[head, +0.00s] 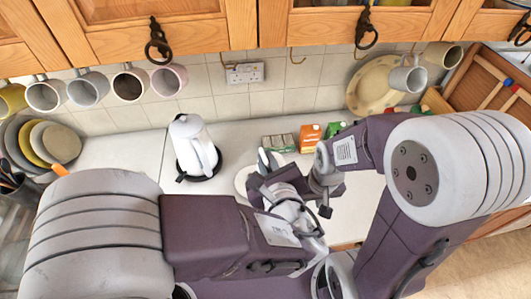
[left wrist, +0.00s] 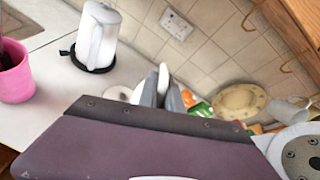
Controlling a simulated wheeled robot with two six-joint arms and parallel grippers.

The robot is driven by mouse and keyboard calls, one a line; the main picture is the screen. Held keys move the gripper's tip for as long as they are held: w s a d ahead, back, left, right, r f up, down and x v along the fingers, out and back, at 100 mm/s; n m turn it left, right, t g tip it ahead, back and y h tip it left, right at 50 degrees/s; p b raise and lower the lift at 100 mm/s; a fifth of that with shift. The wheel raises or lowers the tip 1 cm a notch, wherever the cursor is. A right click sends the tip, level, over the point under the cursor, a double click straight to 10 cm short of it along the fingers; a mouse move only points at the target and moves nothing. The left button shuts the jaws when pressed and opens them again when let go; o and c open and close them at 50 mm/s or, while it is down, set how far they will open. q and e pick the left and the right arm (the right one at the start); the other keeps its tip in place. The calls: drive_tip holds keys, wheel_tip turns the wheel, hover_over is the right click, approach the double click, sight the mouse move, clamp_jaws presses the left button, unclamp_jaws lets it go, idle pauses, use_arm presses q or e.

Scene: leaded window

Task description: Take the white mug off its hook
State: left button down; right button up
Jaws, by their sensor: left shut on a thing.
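A white mug (head: 408,75) hangs at the right under the cupboards; a pale mug also shows in the left wrist view (left wrist: 289,110). My left gripper (head: 268,160) is over the counter in the middle, well left of and below that mug. It is shut on a narrow white thing (left wrist: 163,79), mostly hidden between the fingers; I cannot tell what it is. My right gripper (head: 325,200) seems to be the dark part just right of the left one, pointing down; its jaws are too small to judge.
More mugs, including a pink one (head: 168,79), hang at the left. A white kettle (head: 194,146) stands on the counter. An orange box (head: 310,136) is behind my grippers. A cream plate (head: 372,88) leans on the tiles beside the hanging mug. Cupboards (head: 150,40) overhang the counter.

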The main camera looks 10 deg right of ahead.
use_arm(q)
drive_tip(key=shift+s+f+b, duration=0.2)
drive_tip(key=shift+s+f, duration=0.2)
drive_tip(key=shift+s, duration=0.7)
drive_tip(key=shift+s+f+b, duration=0.25)
drive_tip(key=shift+s+f, duration=0.15)
drive_tip(key=shift+s, duration=0.65)
drive_tip(key=shift+s+f+b, duration=0.2)
drive_tip(key=shift+s+f, duration=0.2)
drive_tip(key=shift+s, duration=0.7)
